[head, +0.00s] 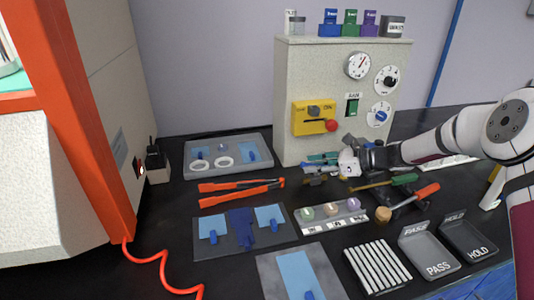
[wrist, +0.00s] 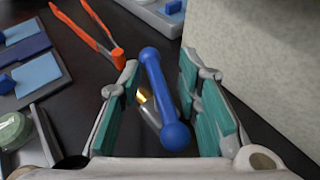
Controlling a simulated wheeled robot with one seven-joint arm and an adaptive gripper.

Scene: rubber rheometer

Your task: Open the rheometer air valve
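A blue bar with rounded ends (wrist: 160,90), which looks like the air valve's handle, lies between the fingers of my gripper (wrist: 159,82) in the wrist view. A brass and silver fitting (wrist: 147,105) shows beneath it. My gripper is open, with a teal-padded finger on each side of the bar and visible gaps to both. In the head view my gripper (head: 321,168) is low in front of the cream cabinet (head: 288,110), near the bench top. The valve is small and mostly hidden by the fingers there.
The cabinet has dials, a green switch (head: 352,107) and a yellow panel (head: 312,119) with a red knob. Orange-handled tongs (head: 240,188) and a grey tray (head: 262,142) lie to the left. Screwdriver-like tools (head: 405,180) and a sample strip (head: 330,216) lie nearby.

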